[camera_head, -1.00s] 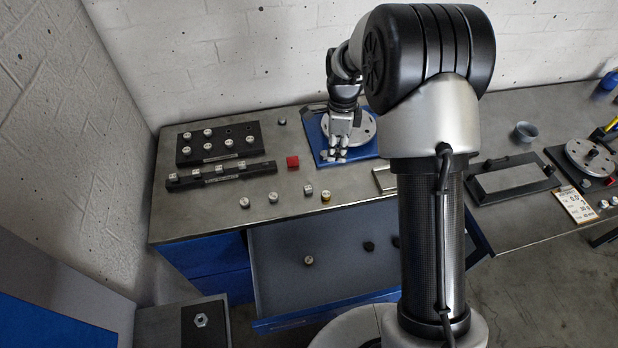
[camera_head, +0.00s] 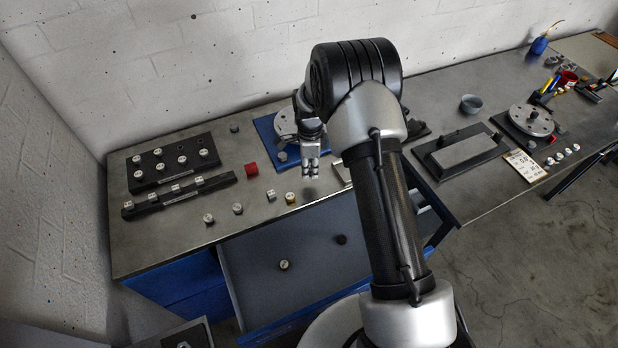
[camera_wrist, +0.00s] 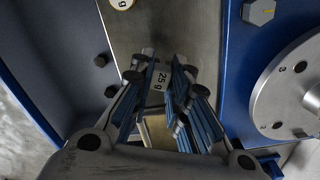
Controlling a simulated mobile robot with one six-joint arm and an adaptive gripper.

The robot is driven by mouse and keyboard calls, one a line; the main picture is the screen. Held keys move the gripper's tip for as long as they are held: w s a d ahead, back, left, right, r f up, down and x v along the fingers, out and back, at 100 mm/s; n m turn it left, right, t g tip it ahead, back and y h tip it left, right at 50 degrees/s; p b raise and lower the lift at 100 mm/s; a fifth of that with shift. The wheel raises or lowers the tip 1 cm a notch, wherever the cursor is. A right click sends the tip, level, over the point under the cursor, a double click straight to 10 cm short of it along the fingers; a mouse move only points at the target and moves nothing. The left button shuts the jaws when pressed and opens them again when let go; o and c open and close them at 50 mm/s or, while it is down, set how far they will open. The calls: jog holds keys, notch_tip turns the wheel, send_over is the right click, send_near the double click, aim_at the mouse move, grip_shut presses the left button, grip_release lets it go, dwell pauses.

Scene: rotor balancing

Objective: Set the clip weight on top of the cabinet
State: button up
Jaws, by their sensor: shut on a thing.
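My gripper (camera_head: 311,174) is over the bench's front part, just in front of the blue plate. In the wrist view its fingers (camera_wrist: 163,100) are shut on a small grey weight marked "25 g" (camera_wrist: 161,80). The fingers hide most of its sides, and in the head view I cannot make it out. A low cabinet (camera_head: 150,342) shows only partly at the bottom left, with a dark pad on its top. I cannot tell whether this is the cabinet meant.
The blue plate (camera_head: 265,127) carries a rotor disc (camera_head: 286,121) and a grey hex piece (camera_head: 281,157).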

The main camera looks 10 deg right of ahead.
aim_at(310, 183)
jog(key=shift+f, duration=2.35)
jog(key=shift+f+b, duration=0.15)
jog(key=shift+b, duration=0.2)
jog(key=o, duration=0.8)
